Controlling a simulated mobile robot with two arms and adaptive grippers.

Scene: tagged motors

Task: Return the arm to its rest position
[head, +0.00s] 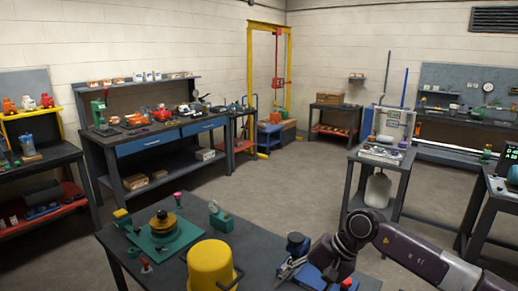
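My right arm (420,255) comes in from the lower right of the head view. It bends at a dark joint (360,225) and drops toward the right end of the near table (255,235). Its lower end is a small dark shape near the bottom edge, among blue and grey items, so I cannot make out the fingers or whether they hold anything. My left arm and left gripper do not show.
On the near table stand a yellow canister (211,266), a green plate with a round motor part (165,235), a green block (220,217) and a dark blue cylinder (296,243). A grey cart (352,180) stands behind my arm. The floor beyond the table is open.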

